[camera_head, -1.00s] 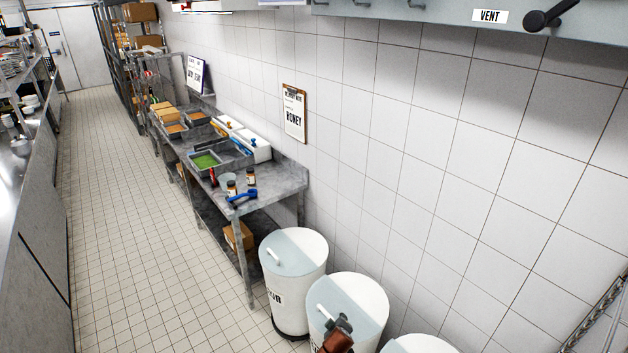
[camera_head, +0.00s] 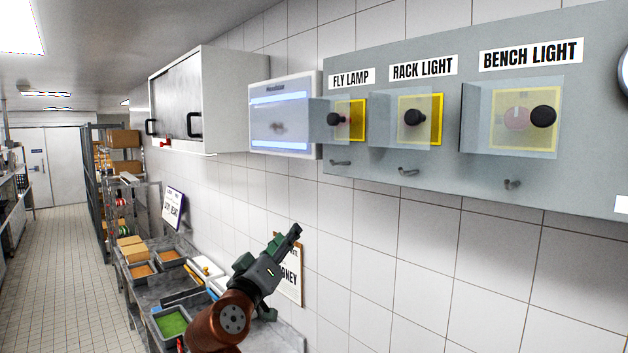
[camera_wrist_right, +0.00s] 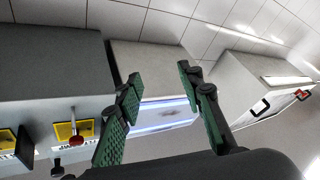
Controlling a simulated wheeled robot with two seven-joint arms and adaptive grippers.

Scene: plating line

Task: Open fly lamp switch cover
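The fly lamp switch cover (camera_head: 326,131) is a clear panel with a black knob, under the FLY LAMP label (camera_head: 351,79) on the grey wall panel. A yellow switch plate (camera_head: 357,119) shows behind and beside it. I cannot tell exactly how far the cover stands from its plate. My right gripper (camera_head: 284,242) is below and left of the cover, apart from it. In the right wrist view its green fingers (camera_wrist_right: 163,97) are spread with nothing held. That view shows a yellow plate with a red switch (camera_wrist_right: 76,140) at lower left, outside the fingers. My left gripper is out of view.
The rack light cover (camera_head: 401,120) and bench light cover (camera_head: 526,118) are to the right. Several hooks (camera_head: 408,172) stick out below. A lit white box (camera_head: 284,116) and a wall cabinet (camera_head: 212,105) are to the left. A steel bench (camera_head: 152,296) stands below.

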